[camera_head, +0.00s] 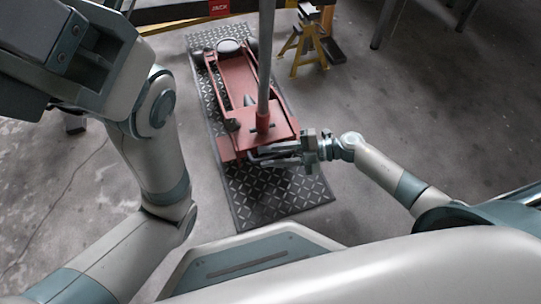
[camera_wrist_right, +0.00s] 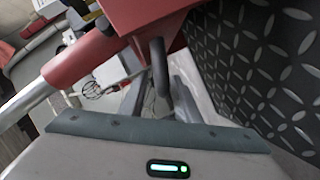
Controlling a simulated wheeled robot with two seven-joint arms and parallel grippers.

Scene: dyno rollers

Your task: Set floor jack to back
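The red floor jack (camera_head: 225,90) stands on a dark diamond-plate mat (camera_head: 275,197), with its long grey pole (camera_head: 264,60) rising toward the camera. A dark looped bar sits at the jack's near end; it shows in the right wrist view (camera_wrist_right: 159,72), beside the jack's red body (camera_wrist_right: 135,14). My right gripper (camera_head: 272,154) is at that near end, with its fingers around or beside the bar. Whether they press on it I cannot tell. My left arm (camera_head: 160,150) folds up at the left; its fingertips are not in view.
A yellow jack stand (camera_head: 303,48) is right of the mat's far end. A dark beam with a red label (camera_head: 219,8) crosses the top. Dark legs (camera_head: 384,22) stand at upper right. Concrete floor (camera_head: 345,105) is clear right of the mat.

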